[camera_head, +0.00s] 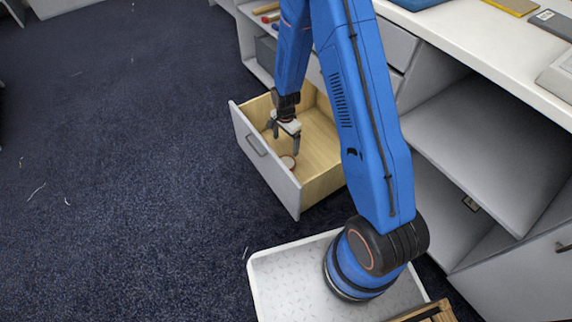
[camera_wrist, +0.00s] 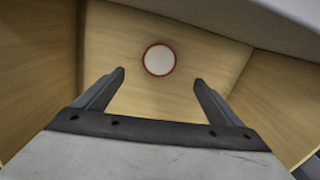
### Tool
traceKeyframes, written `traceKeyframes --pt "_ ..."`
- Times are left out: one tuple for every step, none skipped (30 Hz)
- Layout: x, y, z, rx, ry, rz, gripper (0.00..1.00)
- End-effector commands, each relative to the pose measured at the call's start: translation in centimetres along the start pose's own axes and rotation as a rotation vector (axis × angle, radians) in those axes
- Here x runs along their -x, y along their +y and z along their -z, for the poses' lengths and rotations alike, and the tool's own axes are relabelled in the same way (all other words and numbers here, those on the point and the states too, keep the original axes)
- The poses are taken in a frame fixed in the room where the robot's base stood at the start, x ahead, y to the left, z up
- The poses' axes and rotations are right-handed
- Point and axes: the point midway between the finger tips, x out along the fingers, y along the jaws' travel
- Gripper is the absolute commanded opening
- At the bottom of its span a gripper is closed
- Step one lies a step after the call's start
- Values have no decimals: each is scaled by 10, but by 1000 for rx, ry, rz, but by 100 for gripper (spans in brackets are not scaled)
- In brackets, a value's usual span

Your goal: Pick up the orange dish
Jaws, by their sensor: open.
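A small round dish (camera_wrist: 159,60) with a pale inside and an orange-red rim lies on the wooden floor of an open drawer. It also shows in the head view (camera_head: 288,161), close to the drawer's front panel. My gripper (camera_head: 284,143) is inside the drawer opening, pointing down, above and near the dish. In the wrist view my gripper (camera_wrist: 160,80) has its two fingers spread wide, with nothing between them; the dish appears beyond the fingertips. Most of the dish is visible in the wrist view.
The open drawer (camera_head: 262,160) has a grey front and wooden walls close around my gripper. A long white counter (camera_head: 480,45) with cabinets runs along the right. Open shelves (camera_head: 490,140) lie below it. The dark carpet (camera_head: 120,170) on the left is clear.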

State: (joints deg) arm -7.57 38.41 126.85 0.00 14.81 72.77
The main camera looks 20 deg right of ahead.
Motion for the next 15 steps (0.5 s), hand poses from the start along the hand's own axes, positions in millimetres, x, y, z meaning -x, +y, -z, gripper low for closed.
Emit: traceKeyframes --pt "-8 0 0 0 0 -1 90" --pt "-13 0 0 0 0 -2 90" --pt "-18 1 0 0 -1 -2 90" --pt "-23 0 0 0 -1 -2 90" --pt "-27 0 0 0 0 -1 90" --pt "-33 0 0 0 0 -1 90" --pt "-37 0 0 0 0 -2 90" --pt "-41 0 0 0 0 -1 90" --pt "-47 0 0 0 0 -1 90" --pt "-51 0 0 0 0 -1 90" --pt "-55 0 0 0 0 -1 90" --pt "-61 1 0 0 -1 -2 90" --pt "-65 1 0 0 -1 -2 90" --pt "-69 1 0 0 0 -1 90" --pt "-73 0 0 0 0 -1 90"
